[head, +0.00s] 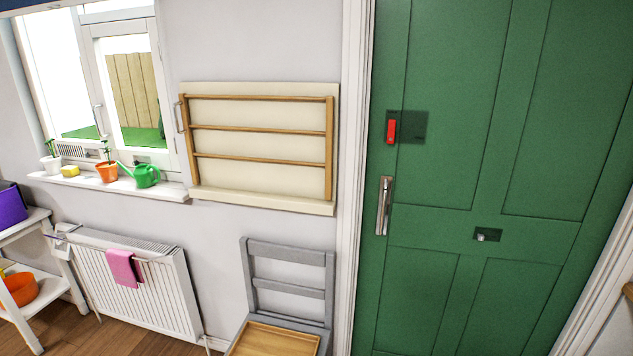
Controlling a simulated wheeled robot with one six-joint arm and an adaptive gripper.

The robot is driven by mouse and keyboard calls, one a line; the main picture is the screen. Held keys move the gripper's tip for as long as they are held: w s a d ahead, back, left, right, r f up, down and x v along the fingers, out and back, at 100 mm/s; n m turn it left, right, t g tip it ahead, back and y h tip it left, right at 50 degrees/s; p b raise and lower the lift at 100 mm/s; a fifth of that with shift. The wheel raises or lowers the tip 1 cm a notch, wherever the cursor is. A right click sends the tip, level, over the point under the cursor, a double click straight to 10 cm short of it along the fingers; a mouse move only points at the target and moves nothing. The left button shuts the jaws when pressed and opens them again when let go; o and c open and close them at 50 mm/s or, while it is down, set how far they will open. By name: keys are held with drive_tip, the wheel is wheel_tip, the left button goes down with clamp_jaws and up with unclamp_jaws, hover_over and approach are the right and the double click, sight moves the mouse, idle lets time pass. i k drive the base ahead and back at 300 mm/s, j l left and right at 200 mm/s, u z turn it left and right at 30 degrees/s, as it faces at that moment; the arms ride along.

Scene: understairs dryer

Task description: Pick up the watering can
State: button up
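A small green watering can (146,176) stands upright on the white window sill (160,190), near the sill's right end. Its spout points left, close to an orange pot with a plant (107,172). My gripper is not in view.
A yellow block (71,172) and a white potted plant (51,164) share the sill. Below are a white radiator (165,294) and a pink cloth (124,267). A grey chair (290,246) stands before the wall, under a wooden drying rack (262,128). A green door (440,180) is at right.

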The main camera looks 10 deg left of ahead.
sight(144, 175)
drive_tip(key=i+j, duration=0.15)
drive_tip(key=i, duration=0.35)
drive_tip(key=i+j+u, duration=0.15)
drive_tip(key=i, duration=0.4)
drive_tip(key=i+j, duration=0.1)
drive_tip(key=j, duration=0.2)
drive_tip(key=i+j, duration=0.15)
drive_tip(key=j, duration=0.15)
drive_tip(key=i+j+u, duration=0.1)
drive_tip(key=j, duration=0.25)
drive_tip(key=i+j, duration=0.15)
drive_tip(key=j, duration=0.15)
